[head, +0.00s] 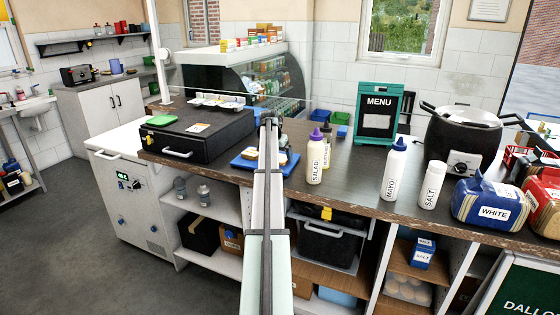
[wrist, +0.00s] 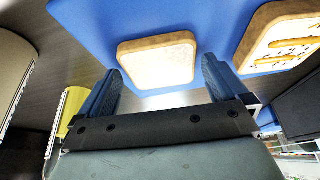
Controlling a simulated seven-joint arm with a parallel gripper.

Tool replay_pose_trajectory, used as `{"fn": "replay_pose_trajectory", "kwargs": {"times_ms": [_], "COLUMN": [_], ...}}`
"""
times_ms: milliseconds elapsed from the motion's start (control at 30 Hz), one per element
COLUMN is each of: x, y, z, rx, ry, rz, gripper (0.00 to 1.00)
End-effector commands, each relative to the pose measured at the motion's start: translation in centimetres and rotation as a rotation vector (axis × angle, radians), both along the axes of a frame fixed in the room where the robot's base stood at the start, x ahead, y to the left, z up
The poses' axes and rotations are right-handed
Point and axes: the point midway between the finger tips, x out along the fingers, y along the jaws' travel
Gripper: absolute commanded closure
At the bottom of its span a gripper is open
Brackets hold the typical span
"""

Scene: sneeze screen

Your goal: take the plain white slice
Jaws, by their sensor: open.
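The plain white slice (wrist: 158,62) has a brown crust and a bare pale face, and lies flat on the blue tray (wrist: 95,25) in the wrist view. A second slice (wrist: 285,38), with orange-brown strips on it, lies to its right on the same tray. My gripper (wrist: 161,72) is open and empty, with a dark blue finger on either side of the plain slice's near edge. I cannot tell whether the fingers touch the tray. In the head view my arm covers the middle of the tray (head: 241,163) and hides most of the gripper and slices.
A black case (head: 200,145) stands left of the tray on the dark counter. A purple-capped SALAD bottle (head: 315,160) stands close on the right, with a yellow-labelled bottle (head: 327,150) behind it. MAYO (head: 394,172) and SALT (head: 432,187) bottles stand farther right.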

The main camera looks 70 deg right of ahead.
Motion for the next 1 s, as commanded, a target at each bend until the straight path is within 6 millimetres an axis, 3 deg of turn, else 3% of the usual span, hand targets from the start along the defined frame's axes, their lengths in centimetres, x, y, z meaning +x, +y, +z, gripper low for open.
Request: {"fn": "replay_pose_trajectory", "kwargs": {"times_ms": [267, 733, 1000], "x": [0.00, 0.00, 0.01], "y": [-0.17, -0.15, -0.18], "z": [-0.44, -0.41, -0.19], "rx": [0.000, 0.000, 0.000], "ry": [0.000, 0.000, 0.000], "rz": [0.000, 0.000, 0.000], "gripper": [0.00, 0.45, 0.45]}}
